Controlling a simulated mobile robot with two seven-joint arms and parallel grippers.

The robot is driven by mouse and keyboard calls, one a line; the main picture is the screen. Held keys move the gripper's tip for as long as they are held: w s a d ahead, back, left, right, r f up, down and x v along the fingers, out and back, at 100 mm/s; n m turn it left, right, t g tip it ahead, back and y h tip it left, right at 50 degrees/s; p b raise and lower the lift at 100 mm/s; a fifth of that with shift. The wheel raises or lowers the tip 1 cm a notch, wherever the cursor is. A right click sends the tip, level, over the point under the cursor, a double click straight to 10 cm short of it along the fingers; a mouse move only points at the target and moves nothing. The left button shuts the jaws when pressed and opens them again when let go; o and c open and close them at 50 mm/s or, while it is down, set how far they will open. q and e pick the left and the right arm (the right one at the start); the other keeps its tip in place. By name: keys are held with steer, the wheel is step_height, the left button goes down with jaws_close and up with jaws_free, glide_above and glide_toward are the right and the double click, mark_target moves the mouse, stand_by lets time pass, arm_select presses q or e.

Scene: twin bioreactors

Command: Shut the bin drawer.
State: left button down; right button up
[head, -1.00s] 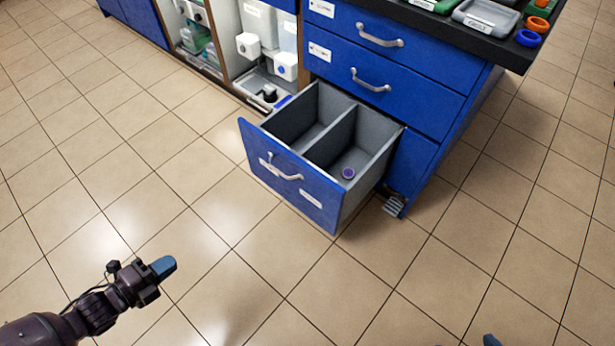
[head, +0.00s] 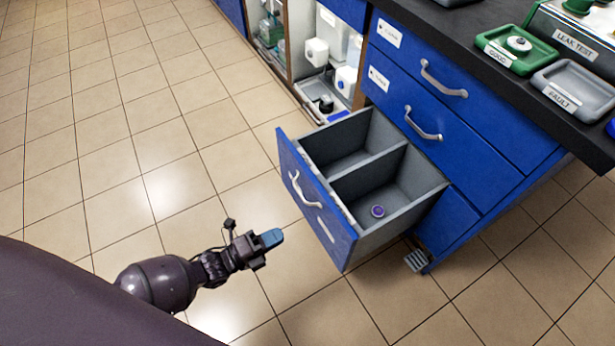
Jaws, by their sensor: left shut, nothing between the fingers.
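The bin drawer (head: 318,210) is the blue bottom drawer of the cabinet and stands pulled well out. Its grey inside has two compartments with a divider between them. A small purple round cap (head: 377,211) lies in the compartment nearer the right. The drawer front carries a silver handle (head: 304,190). My left gripper (head: 272,238) is shut and empty, with blue fingertips, to the left of the drawer front and apart from it, pointing toward it. My right gripper is out of view.
Two shut blue drawers (head: 455,125) sit above the open one. The dark worktop (head: 490,50) holds a green tray (head: 516,52) and a grey tray (head: 574,90). An open bay (head: 325,75) with white containers is at the left. Tiled floor (head: 150,150) before the drawer is clear.

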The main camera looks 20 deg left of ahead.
mark_target(330, 208)
arm_select(q)
steer(key=b+x, duration=0.2)
steer(key=x, duration=0.9)
steer(key=shift+w+d+f, duration=0.15)
steer(key=shift+w+d, duration=0.1)
steer(key=shift+d, duration=0.05)
steer(key=shift+x, duration=0.8)
steer(key=shift+r, duration=0.2)
